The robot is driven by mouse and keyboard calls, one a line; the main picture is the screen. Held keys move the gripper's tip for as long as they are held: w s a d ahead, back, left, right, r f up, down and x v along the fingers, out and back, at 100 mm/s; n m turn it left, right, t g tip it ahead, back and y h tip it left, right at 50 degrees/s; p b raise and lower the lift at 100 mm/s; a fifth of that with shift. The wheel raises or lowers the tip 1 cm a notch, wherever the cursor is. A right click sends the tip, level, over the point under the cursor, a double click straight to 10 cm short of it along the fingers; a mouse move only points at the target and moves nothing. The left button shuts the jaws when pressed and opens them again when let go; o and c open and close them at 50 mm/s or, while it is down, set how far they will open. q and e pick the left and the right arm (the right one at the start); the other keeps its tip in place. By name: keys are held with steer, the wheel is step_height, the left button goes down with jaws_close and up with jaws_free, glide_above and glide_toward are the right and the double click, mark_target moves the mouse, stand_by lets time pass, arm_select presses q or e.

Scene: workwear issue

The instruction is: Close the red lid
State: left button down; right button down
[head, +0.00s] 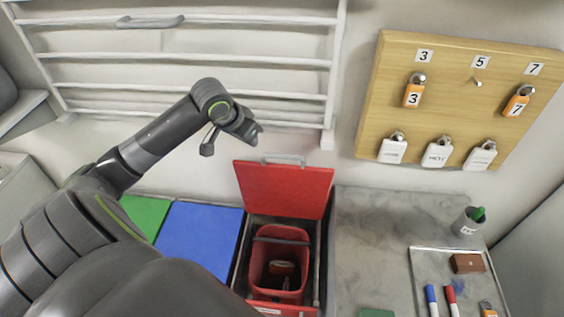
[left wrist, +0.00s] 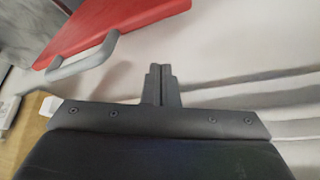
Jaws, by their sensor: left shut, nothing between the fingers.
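The red lid (head: 284,190) stands open, tilted up at the back of a bin with a red inner bucket (head: 259,262). A grey handle (head: 283,160) sits on the lid's upper edge. My left gripper (head: 254,131) is shut and empty, above and a little left of the handle, apart from it. In the left wrist view, the shut fingers (left wrist: 162,82) are at the middle, with the lid (left wrist: 130,22) and its handle (left wrist: 85,62) at the upper left. My right gripper is not in view.
Blue (head: 198,238) and green (head: 147,215) lids lie shut to the left. A white rail rack (head: 190,58) is behind my arm. A pegboard with padlocks (head: 450,105) hangs at right, above a grey counter (head: 375,235) with a tray (head: 425,265) and cup (head: 466,224).

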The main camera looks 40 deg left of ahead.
arm_select(q)
step_height(320, 180, down, 6)
steer(key=b, duration=0.2)
steer(key=shift+r+b, duration=0.25)
steer(key=shift+b, duration=0.05)
stand_by(0.5)
steer(key=shift+s+d+p, duration=0.35)
steer(key=shift+s+p, duration=0.1)
steer(key=shift+s, duration=0.2)
steer(key=shift+s+d+p, duration=0.35)
steer(key=shift+s+p, duration=0.1)
steer(key=shift+s, duration=0.2)
steer(key=s+r+p, duration=0.1)
steer(key=p, duration=0.1)
steer(key=s+d+r+p, duration=0.1)
steer(key=r+p, duration=0.1)
steer(key=s+r+p, duration=0.1)
steer(key=p, duration=0.1)
steer(key=shift+d+r, duration=0.3)
steer(key=shift+d, duration=0.05)
step_height(320, 180, up, 5)
glide_above(249, 162)
steer(key=s+d, duration=0.1)
steer(key=s, duration=0.2)
steer(key=shift+w+d, duration=0.1)
steer(key=shift+d, duration=0.1)
steer(key=shift+f, duration=0.1)
